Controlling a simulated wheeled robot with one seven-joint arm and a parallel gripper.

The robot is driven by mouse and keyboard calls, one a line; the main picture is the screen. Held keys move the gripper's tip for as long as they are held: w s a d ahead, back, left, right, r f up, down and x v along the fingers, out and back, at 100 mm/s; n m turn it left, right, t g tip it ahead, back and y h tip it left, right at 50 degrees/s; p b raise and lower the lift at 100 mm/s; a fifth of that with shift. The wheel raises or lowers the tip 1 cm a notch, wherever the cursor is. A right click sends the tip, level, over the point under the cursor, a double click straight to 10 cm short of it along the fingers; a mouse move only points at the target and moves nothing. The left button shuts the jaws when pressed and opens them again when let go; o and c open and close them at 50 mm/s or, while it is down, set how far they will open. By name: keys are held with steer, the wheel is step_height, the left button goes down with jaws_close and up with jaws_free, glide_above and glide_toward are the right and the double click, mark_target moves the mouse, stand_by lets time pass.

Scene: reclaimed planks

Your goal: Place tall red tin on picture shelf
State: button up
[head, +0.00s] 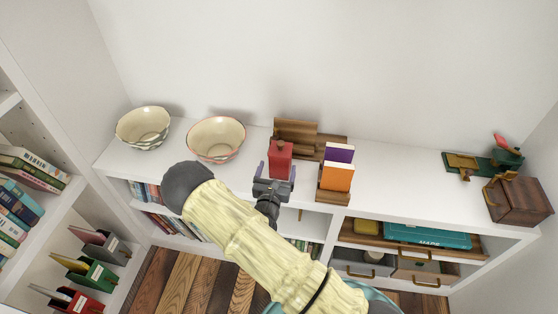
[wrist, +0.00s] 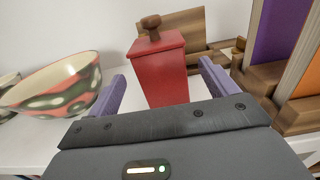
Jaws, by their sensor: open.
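The tall red tin (head: 280,158) has a brown knob on its lid and stands upright on the white cabinet top. In the wrist view the tin (wrist: 160,78) shows between the two purple fingers of my gripper (wrist: 162,72). My gripper is open, with one finger on each side of the tin; in the head view the gripper (head: 277,178) is just in front of it. A wooden stand with a back panel and ledge (head: 296,129), which looks like the picture shelf, is right behind the tin. The tin hides part of it in the wrist view (wrist: 195,27).
A wooden holder (head: 333,197) with purple and orange books stands close right of the tin. Two bowls, a cream one (head: 143,124) and a red-rimmed one (head: 216,136), are to the left. A dark wooden box (head: 518,200) sits far right. The cabinet top between holder and box is clear.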

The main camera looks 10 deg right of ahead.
steer(key=v, duration=0.5)
stand_by(0.4)
